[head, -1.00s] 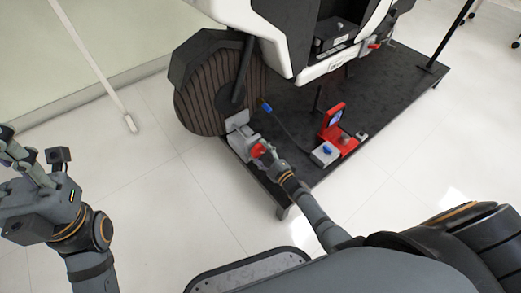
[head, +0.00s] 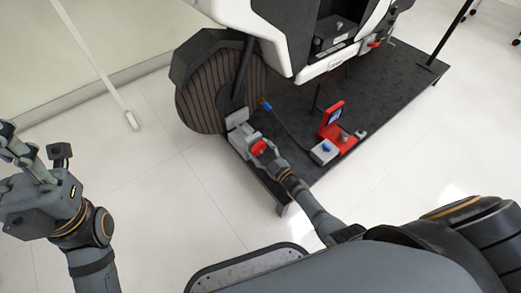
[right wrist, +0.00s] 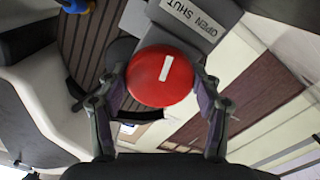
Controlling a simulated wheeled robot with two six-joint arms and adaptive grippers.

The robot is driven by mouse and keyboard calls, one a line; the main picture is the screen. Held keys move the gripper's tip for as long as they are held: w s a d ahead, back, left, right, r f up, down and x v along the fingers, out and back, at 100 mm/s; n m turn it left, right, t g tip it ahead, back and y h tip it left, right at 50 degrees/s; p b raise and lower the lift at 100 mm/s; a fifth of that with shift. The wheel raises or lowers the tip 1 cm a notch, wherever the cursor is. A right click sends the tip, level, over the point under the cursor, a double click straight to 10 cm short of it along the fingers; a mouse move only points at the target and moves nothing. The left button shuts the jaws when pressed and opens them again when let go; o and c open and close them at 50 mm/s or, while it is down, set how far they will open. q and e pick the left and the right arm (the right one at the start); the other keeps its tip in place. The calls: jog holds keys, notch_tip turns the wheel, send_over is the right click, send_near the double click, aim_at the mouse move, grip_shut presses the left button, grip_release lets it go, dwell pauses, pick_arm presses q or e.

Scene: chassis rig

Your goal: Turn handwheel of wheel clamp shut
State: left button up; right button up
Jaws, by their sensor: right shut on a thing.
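The red round handwheel (head: 259,148) of the wheel clamp (head: 240,131) sits at the front left of the dark platform, near the big wheel. In the right wrist view the handwheel (right wrist: 160,76) faces me, with a white bar mark tilted slightly from upright. My right gripper (head: 262,151) is shut on the handwheel. Its fingers (right wrist: 160,92) lie on both sides of the rim. A grey label plate reading OPEN and SHUT (right wrist: 186,15) is just beyond it. My left gripper (head: 18,155) is empty at the left edge, its fingers apart.
The ribbed brown wheel (head: 207,100) stands behind the clamp. A red stand (head: 331,125) and a grey box with a blue knob (head: 324,152) are to the right on the platform (head: 390,95). A blue-tipped cable (head: 265,104) lies between.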

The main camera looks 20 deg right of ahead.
jog(key=o, duration=1.1)
jog(key=shift+o, duration=0.2)
jog(key=v, duration=1.2)
